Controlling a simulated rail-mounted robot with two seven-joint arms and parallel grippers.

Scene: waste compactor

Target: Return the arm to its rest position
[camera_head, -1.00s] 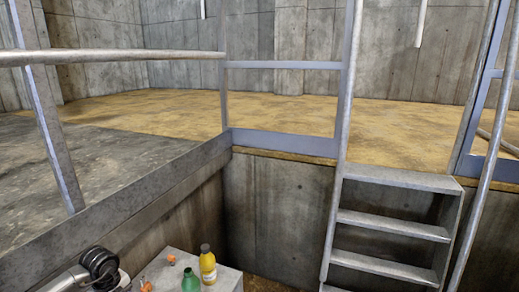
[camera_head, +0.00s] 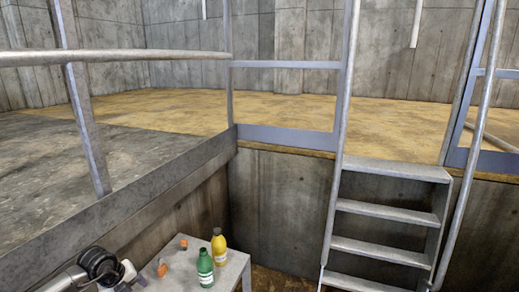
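My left arm (camera_head: 88,270) comes in at the lower left corner, with black rings and white parts showing. Its end is beside the left side of the grey table (camera_head: 232,268). I cannot make out the gripper's fingers there, nor whether they hold anything. My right arm and gripper are not in view.
On the table stand a green bottle (camera_head: 205,270) and a yellow bottle (camera_head: 219,247), both upright. Two small orange items (camera_head: 183,243) lie left of them. A metal ladder (camera_head: 385,225), railings (camera_head: 110,57) and a concrete ledge (camera_head: 140,198) surround the pit.

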